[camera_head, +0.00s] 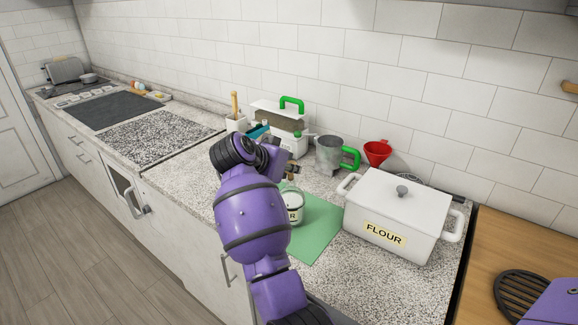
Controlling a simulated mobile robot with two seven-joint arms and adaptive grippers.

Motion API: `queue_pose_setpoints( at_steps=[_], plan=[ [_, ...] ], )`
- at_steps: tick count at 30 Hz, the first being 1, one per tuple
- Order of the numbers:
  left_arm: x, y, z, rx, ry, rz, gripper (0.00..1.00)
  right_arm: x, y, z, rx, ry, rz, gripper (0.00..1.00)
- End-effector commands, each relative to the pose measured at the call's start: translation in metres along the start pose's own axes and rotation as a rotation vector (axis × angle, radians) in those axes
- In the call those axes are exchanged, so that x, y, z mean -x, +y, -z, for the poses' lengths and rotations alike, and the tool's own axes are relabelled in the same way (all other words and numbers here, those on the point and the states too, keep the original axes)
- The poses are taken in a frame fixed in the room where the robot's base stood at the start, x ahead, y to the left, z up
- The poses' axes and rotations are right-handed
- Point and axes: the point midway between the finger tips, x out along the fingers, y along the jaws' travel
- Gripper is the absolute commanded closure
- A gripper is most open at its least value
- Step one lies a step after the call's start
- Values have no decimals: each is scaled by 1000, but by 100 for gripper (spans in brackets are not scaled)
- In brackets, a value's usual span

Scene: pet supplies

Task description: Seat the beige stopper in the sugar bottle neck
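The sugar bottle (295,207) is a pale container on the green mat (318,234). Its label shows only a final "R", because my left arm covers its left side. My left arm rises from the bottom middle and bends over near the bottle. My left gripper (284,165) is small, dark and partly hidden behind its wrist, just above and behind the bottle. A small tan-brown piece (292,171) shows at the gripper; I cannot tell whether it is the beige stopper or whether it is held.
A white flour box (398,215) stands right of the mat. Behind are a grey metal mug (329,154) with a green handle, a red funnel (377,152) and a white container (281,113) with a green handle. The speckled counter front right is clear.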

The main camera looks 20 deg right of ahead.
Motion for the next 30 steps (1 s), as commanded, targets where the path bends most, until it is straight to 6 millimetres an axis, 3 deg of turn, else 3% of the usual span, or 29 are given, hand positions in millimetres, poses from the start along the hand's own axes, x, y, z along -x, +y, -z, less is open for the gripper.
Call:
queue_pose_setpoints(
  at_steps=[5, 6, 10, 22, 30],
  plan=[
    [0, 0, -1, 0, -2, 0, 12, -3, 2, -3, 3, -6, -6, 91],
    [0, 0, -1, 0, -2, -1, 12, -3, 2, -4, 3, -7, -6, 74],
    [0, 0, -1, 0, -2, -1, 12, -3, 2, -3, 3, -6, -6, 58],
    [0, 1, 0, 5, 1, 0, 12, 6, 0, -2, 1, -3, -1, 58],
    [0, 1, 0, 2, 0, 0, 12, 58, 0, -2, 0, -4, 1, 58]
  ],
)
